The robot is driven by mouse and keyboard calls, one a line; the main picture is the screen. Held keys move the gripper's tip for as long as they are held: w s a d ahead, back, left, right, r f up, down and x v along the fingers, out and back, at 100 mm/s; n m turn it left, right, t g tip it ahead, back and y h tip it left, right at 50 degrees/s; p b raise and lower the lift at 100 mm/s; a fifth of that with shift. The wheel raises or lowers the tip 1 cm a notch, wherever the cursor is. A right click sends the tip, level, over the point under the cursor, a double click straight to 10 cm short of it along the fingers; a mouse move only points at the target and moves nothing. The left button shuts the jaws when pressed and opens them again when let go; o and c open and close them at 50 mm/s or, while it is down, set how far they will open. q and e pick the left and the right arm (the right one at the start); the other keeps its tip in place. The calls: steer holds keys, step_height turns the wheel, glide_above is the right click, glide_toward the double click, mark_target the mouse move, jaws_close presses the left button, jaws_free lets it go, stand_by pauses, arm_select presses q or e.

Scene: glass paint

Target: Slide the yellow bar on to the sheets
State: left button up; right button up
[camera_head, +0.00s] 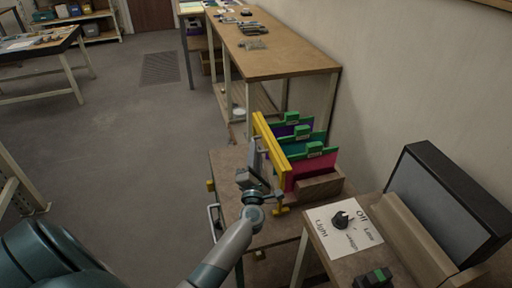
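The yellow bar (263,136) stands along the left ends of the coloured sheets and runs from back to front. The sheets stand upright in a row: a pink-red one (316,168) in front, a teal one (301,150) behind it and a purple one (283,131) at the back. Each has a green piece on its top edge. My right gripper is not in view.
The sheets rest in a wooden holder (320,186) on a small table (229,176). At the right is a bench with a dial plate (343,240) and a dark-framed screen (448,203). A long workbench (280,60) stands behind. The floor at left is open.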

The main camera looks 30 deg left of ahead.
mark_target(264, 140)
arm_select(q)
steer(key=shift+x, duration=1.1)
steer(key=shift+w, duration=0.1)
jaws_close()
steer(key=shift+w+d, duration=0.7)
steer(key=shift+w, duration=0.1)
steer(key=shift+w+d+r, duration=0.1)
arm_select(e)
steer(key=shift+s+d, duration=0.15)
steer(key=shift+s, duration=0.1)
arm_select(q)
steer(key=shift+c, duration=0.2)
jaws_free()
steer(key=shift+o, duration=0.2)
steer(key=shift+w+d, duration=0.1)
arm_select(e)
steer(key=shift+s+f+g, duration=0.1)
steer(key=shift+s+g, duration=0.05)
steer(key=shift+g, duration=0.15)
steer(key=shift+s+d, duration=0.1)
